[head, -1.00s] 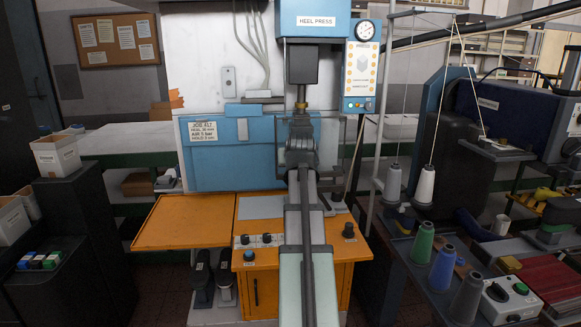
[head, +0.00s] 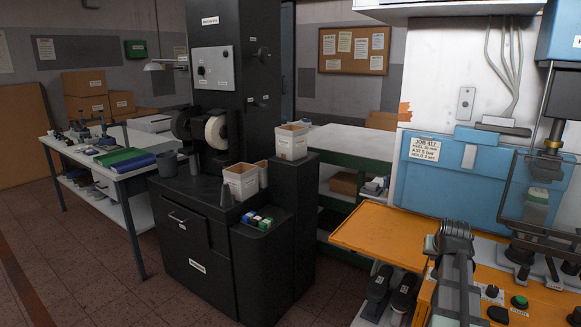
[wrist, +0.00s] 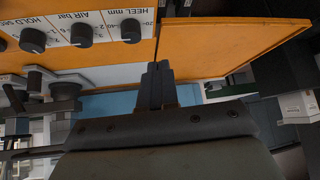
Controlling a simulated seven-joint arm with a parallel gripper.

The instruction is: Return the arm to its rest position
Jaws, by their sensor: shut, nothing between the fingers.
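My gripper (wrist: 158,88) is in the wrist view, where its two dark fingers are together with nothing between them. In the head view only the dark wrist part of my arm shows, at the lower right, in front of the orange bench (head: 385,236); the fingers cannot be made out there. In the wrist view the fingers appear against the orange bench's edge, apart from the row of black knobs (wrist: 80,35) on its labelled panel.
Dark shoes (head: 391,290) sit below the bench. A black grinding machine (head: 228,150) and a white table (head: 105,150) stand left. Floor between is open.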

